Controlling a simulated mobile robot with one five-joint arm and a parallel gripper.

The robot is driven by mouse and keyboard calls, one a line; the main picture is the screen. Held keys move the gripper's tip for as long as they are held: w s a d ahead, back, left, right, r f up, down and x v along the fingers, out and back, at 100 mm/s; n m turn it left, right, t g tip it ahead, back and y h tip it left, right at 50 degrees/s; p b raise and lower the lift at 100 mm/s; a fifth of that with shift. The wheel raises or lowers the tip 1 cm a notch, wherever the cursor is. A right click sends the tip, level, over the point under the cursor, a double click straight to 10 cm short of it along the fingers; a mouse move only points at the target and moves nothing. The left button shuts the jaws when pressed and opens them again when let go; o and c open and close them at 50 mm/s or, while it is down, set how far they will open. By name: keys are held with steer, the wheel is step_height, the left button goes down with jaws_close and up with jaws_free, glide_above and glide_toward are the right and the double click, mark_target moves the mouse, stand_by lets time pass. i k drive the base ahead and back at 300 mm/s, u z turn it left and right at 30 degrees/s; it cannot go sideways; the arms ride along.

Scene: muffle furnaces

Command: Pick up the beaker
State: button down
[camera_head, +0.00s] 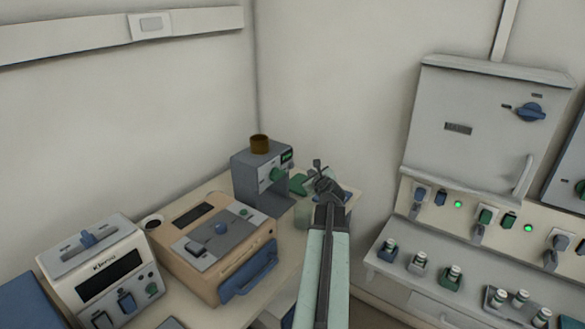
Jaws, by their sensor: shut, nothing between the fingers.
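My gripper (319,171) is at the end of my raised arm, at the right end of the bench. It is shut and empty, as far as this small view shows. No object can be named as the beaker with certainty. A brown, cup-shaped vessel (259,144) stands upright on top of a grey device, left of my gripper and apart from it. A pale greenish object (303,216) sits beside my arm, partly hidden by it; I cannot tell what it is.
The grey device (248,178) stands close left of my gripper. A tan box-shaped instrument (190,262) and a white instrument (92,262) fill the bench's left. A furnace (470,145) and a shelf with several small bottles stand right. A wall closes off the back.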

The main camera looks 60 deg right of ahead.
mark_target(302, 210)
steer(key=u, duration=0.05)
steer(key=k, duration=1)
steer(key=z, duration=0.05)
